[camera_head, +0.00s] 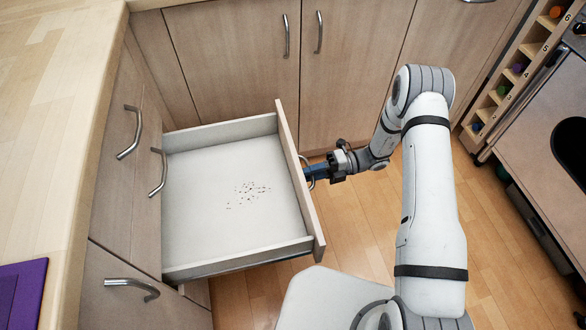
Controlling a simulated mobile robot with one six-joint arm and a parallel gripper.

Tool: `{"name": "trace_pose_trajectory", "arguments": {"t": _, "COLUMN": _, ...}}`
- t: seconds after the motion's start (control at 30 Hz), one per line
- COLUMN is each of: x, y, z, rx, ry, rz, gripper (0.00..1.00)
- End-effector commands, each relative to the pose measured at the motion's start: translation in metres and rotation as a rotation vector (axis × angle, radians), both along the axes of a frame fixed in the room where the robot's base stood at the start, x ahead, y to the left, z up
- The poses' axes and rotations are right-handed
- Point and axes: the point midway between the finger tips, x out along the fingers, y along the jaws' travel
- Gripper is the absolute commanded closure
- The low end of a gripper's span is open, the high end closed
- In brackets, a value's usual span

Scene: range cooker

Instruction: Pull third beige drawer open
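A beige drawer (210,215) is pulled well out of the cabinet on the left. Its inside is pale and empty apart from small dark specks on its bottom. Its front panel (299,185) faces right. My gripper (312,173) is at the outer side of this panel, at the drawer's metal handle (309,170). Only part of the handle shows beside the fingers. The fingertips are small and partly hidden by the panel, so I cannot see how far they are closed or whether they grip the handle.
Closed cabinet doors with metal handles (286,36) stand behind. More fronts with handles (129,133) are at the left under a wooden worktop (50,110). Wooden floor (505,230) is clear between.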

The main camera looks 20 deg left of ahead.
Motion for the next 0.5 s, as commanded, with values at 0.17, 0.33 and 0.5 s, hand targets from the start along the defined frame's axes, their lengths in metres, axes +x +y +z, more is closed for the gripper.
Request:
{"name": "trace_pose_trajectory", "arguments": {"t": 0.17, "x": 0.001, "y": 0.000, "z": 0.001, "rx": 0.000, "ry": -0.002, "rz": -0.002, "gripper": 0.72}}
{"name": "trace_pose_trajectory", "arguments": {"t": 0.33, "x": 0.011, "y": -0.016, "z": 0.003, "rx": 0.000, "ry": -0.003, "rz": -0.004, "gripper": 0.72}}
{"name": "trace_pose_trajectory", "arguments": {"t": 0.5, "x": 0.026, "y": -0.041, "z": 0.005, "rx": 0.002, "ry": -0.003, "rz": -0.005, "gripper": 0.72}}
